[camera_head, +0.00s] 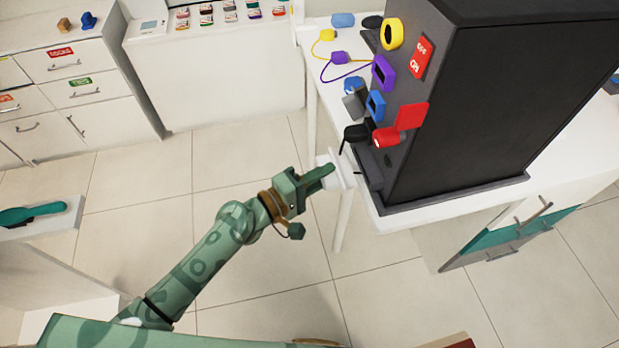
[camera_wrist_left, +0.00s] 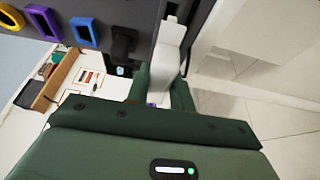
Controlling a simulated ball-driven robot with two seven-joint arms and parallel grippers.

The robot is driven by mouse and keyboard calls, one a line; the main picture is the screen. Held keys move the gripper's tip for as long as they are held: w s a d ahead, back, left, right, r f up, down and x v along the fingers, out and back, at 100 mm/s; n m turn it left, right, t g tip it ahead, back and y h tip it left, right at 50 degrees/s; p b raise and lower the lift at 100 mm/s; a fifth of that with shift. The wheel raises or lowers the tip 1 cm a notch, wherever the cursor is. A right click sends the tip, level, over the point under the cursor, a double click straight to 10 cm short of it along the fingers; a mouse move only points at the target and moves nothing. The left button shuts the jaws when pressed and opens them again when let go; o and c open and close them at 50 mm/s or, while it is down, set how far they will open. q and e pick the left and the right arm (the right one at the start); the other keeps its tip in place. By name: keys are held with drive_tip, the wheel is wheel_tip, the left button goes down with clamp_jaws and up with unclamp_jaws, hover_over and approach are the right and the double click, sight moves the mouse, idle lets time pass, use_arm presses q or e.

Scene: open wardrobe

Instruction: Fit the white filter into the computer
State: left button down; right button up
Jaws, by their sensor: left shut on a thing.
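The computer (camera_head: 490,105) is a large dark tower on a white table, its grey front facing left with coloured ports. My left gripper (camera_head: 325,176) is shut on the white filter (camera_head: 342,170), beside the lower front of the computer. In the left wrist view the white filter (camera_wrist_left: 170,48) stands out between the fingers of my left gripper (camera_wrist_left: 163,88). Its far end overlaps the computer's grey front (camera_wrist_left: 142,14), near a dark slot (camera_wrist_left: 172,9). I cannot tell whether it touches or is inside. My right gripper is not in view.
The front carries a yellow ring (camera_head: 391,33), a purple frame (camera_head: 383,72), a blue frame (camera_head: 375,104) and a red plug (camera_head: 386,137). Cables and plugs lie on the white table (camera_head: 328,97) beside it. Drawers (camera_head: 75,65) stand far left. The tiled floor between is clear.

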sight(341, 173)
use_arm(q)
drive_tip(key=shift+w+d, duration=0.15)
drive_tip(key=shift+d, duration=0.3)
drive_tip(key=shift+b, duration=0.75)
idle(1.2)
drive_tip(key=shift+w+d+b, duration=0.15)
drive_tip(key=shift+w+d, duration=0.15)
drive_tip(key=shift+d, duration=0.65)
drive_tip(key=shift+w+d+b, duration=0.15)
drive_tip(key=shift+w+d, duration=0.15)
drive_tip(key=shift+d, duration=0.6)
drive_tip(key=c, duration=1.1)
unclamp_jaws()
drive_tip(key=shift+c, duration=0.2)
drive_tip(key=shift+s+a+f, duration=0.1)
drive_tip(key=shift+s+a, duration=0.2)
drive_tip(key=shift+a, duration=0.1)
drive_tip(key=b+v, duration=0.3)
drive_tip(key=v, duration=1.2)
drive_tip(key=shift+a, duration=0.15)
